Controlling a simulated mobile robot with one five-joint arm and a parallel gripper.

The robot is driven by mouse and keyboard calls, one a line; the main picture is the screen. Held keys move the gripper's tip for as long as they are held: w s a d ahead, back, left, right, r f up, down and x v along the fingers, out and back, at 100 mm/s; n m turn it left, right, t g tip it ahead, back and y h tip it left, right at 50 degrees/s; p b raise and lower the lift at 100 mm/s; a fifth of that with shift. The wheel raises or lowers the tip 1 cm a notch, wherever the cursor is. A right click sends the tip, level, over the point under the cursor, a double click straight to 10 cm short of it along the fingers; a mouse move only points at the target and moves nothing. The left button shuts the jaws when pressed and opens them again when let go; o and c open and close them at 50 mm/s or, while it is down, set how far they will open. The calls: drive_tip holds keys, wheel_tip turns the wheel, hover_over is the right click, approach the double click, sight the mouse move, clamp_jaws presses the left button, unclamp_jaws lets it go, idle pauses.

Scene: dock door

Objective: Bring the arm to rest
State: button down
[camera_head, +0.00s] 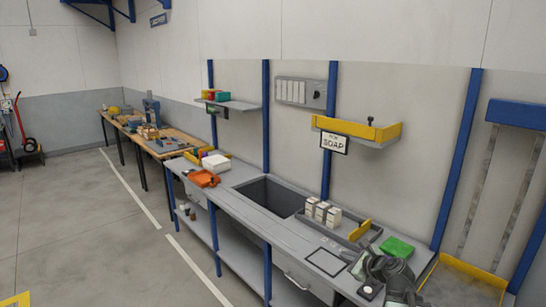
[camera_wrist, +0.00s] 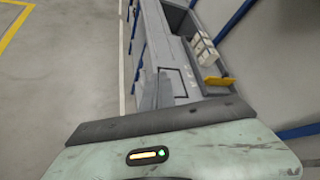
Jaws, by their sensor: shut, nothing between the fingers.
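My gripper (camera_head: 366,267) is at the lower right of the head view, above the near end of the grey bench (camera_head: 240,209). Its fingers look closed, with nothing seen between them. In the wrist view my gripper (camera_wrist: 157,90) shows as a grey shape in front of the bench, above a wide pale-green part with a dark edge. A green block or cloth (camera_head: 397,247) lies on the bench just beyond my gripper in the head view. My arm partly hides the bench's near end.
White boxes (camera_head: 322,212) stand in a grey tray with a yellow divider (camera_head: 360,230). The floor (camera_head: 90,235) at left is clear.

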drive_tip(key=s+a+f+n+g, duration=0.2)
drive_tip(key=a+f+n, duration=0.1)
drive_tip(key=a+n, duration=0.3)
drive_tip(key=s+a+f+n+g, duration=0.2)
drive_tip(key=a+f+n+g, duration=0.1)
drive_tip(key=a, duration=0.5)
drive_tip(key=s+a+f+n+g, duration=0.2)
drive_tip(key=a+f+n, duration=0.1)
drive_tip(key=a+n, duration=0.25)
drive_tip(key=s+d+f+n+g+h, duration=0.3)
drive_tip(key=s+d+f+n+g, duration=0.1)
drive_tip(key=s+n, duration=0.6)
drive_tip(key=shift+s+d+n+g+h, duration=0.3)
drive_tip(key=shift+d+n+g, duration=0.25)
drive_tip(key=shift+d, duration=0.3)
drive_tip(key=shift+d, duration=0.1)
